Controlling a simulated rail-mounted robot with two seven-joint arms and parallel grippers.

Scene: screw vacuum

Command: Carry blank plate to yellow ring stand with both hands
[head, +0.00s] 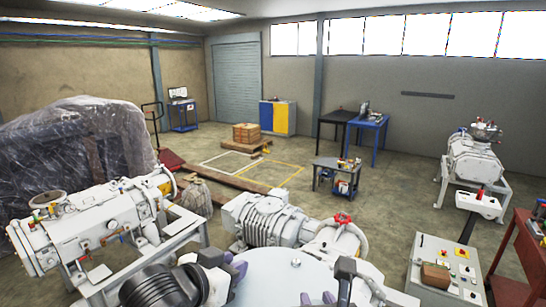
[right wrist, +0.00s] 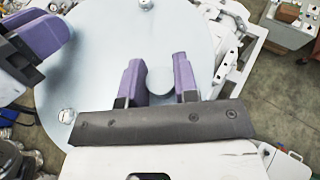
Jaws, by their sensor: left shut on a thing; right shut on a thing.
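The blank plate (head: 272,283) is a pale grey-blue round disc at the bottom of the head view, held in front of me. It fills much of the right wrist view (right wrist: 95,65), with small bolt-like studs near its edge. My right gripper (head: 328,298) has its purple fingers on either side of a short round grip on the plate, seen in the right wrist view (right wrist: 159,72). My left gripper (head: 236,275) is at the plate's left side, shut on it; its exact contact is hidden. I cannot make out a yellow ring stand.
A white pump (head: 265,215) with a red valve wheel (head: 343,219) stands just beyond the plate. Another white machine (head: 95,225) is at left. A control box (head: 440,265) and a red table (head: 520,245) are at right. Open floor (head: 400,200) lies beyond.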

